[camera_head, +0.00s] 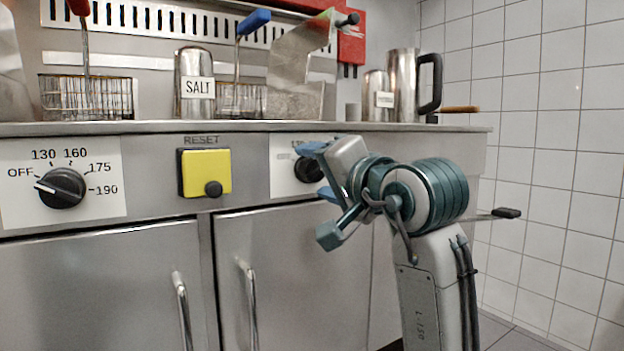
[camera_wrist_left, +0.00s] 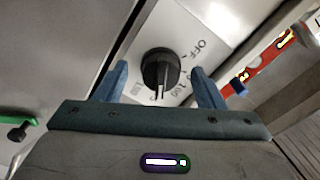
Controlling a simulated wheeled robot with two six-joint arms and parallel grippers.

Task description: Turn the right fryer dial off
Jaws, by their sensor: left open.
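The right fryer dial (camera_head: 308,170) is a black knob on a white label panel, partly hidden behind my left gripper in the head view. In the left wrist view the dial (camera_wrist_left: 160,70) shows whole; its white pointer line faces the bottom of the picture, away from the OFF mark. My left gripper (camera_head: 319,172) is open in front of the dial. In the left wrist view its blue fingers (camera_wrist_left: 162,88) stand on either side of the dial, with gaps; I cannot tell how deep they reach. My right gripper is not in view.
The left dial (camera_head: 60,188) points left, near OFF. Between the dials is a yellow reset box (camera_head: 205,173). Door handles (camera_head: 182,310) stick out below. The counter above holds a salt shaker (camera_head: 194,75), fryer baskets (camera_head: 85,98) and a metal jug (camera_head: 403,85).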

